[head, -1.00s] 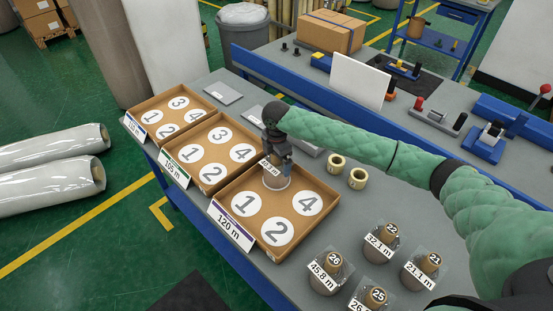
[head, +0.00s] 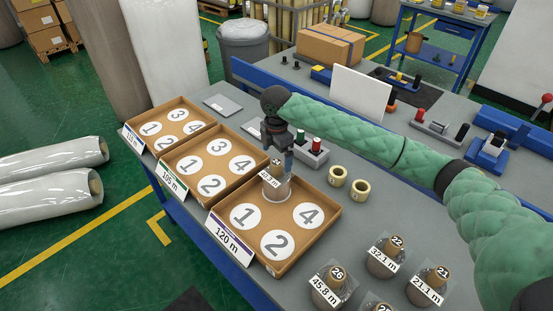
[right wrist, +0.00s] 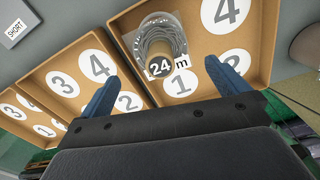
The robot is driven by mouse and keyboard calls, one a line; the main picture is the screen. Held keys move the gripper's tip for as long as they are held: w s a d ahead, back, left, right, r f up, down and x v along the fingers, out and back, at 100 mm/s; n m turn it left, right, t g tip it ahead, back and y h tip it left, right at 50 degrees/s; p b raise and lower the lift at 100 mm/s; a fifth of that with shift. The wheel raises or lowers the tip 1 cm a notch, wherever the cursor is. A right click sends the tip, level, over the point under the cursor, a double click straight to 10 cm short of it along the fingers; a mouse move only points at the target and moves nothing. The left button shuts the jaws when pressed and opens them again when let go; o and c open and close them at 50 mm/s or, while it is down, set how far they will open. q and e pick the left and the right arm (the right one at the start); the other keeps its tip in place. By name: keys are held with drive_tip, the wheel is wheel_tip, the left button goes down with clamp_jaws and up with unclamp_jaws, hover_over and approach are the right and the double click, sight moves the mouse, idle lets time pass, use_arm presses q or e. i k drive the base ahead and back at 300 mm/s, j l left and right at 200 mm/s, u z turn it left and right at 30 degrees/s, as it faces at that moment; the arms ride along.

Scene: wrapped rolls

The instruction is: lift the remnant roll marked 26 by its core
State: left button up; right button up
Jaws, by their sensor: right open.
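The roll marked 26 (head: 330,288) stands upright on the grey table at the front, with a brown core on top, clear wrap and a 45.8 m label. My right gripper (right wrist: 162,88) is away from it, at the 120 m tray (head: 325,232). In the head view the right gripper (head: 280,160) is above a wrapped roll (head: 277,189) in that tray's far-left corner. The right wrist view shows this roll is marked 24 (right wrist: 163,42), beyond the open, empty fingers. My left gripper is not in view.
Rolls marked 22 (head: 384,257) and 21 (head: 428,285) stand near roll 26; another (head: 378,308) is cut off below. Two more trays (head: 214,164) (head: 170,124) lie to the left.

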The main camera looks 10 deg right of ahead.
sight(333, 285)
drive_tip(key=k+j, duration=0.15)
drive_tip(key=k, duration=0.35)
drive_tip(key=k+j, duration=0.15)
drive_tip(key=k, duration=0.35)
drive_tip(key=k+j, duration=0.15)
drive_tip(key=k, duration=0.35)
